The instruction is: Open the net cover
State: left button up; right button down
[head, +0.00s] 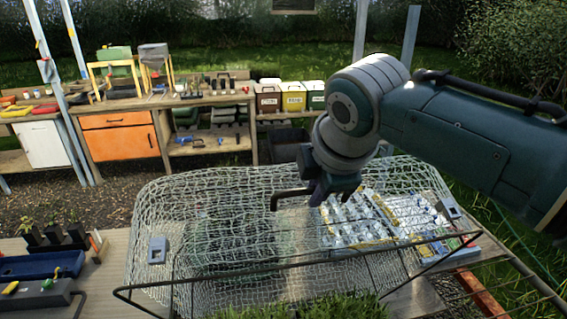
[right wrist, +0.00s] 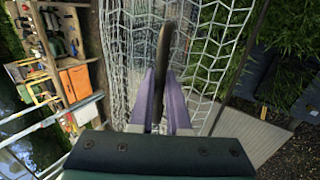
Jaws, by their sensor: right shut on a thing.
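The net cover (head: 200,200) is a pale wire-mesh dome on thin dark bars over a wooden bench in the head view. Its mesh also shows in the right wrist view (right wrist: 118,60). Under the mesh I see white trays with small tubes or plants (head: 355,220) and a dark green tray (head: 235,240). My right gripper (head: 319,192) is above the cover, shut on a dark handle (head: 288,195). The handle (right wrist: 164,45) also stands between the purple fingers in the wrist view. I cannot tell how far the cover is raised. My left gripper is not in view.
A grey clip (head: 157,250) sits at the cover's left and another (head: 450,208) at its right. A blue tray (head: 40,265) and dark pots (head: 58,238) stand on the bench at left. Green plants (head: 340,306) are at the near edge. Workbenches stand behind.

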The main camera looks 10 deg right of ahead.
jog(key=c, duration=0.9)
grip_release()
jog(key=shift+s+r, duration=0.3)
jog(key=shift+r, duration=0.2)
jog(key=b+v, duration=0.2)
jog(key=v, duration=0.6)
jog(key=shift+s+r, duration=0.3)
jog(key=shift+s+f, duration=0.1)
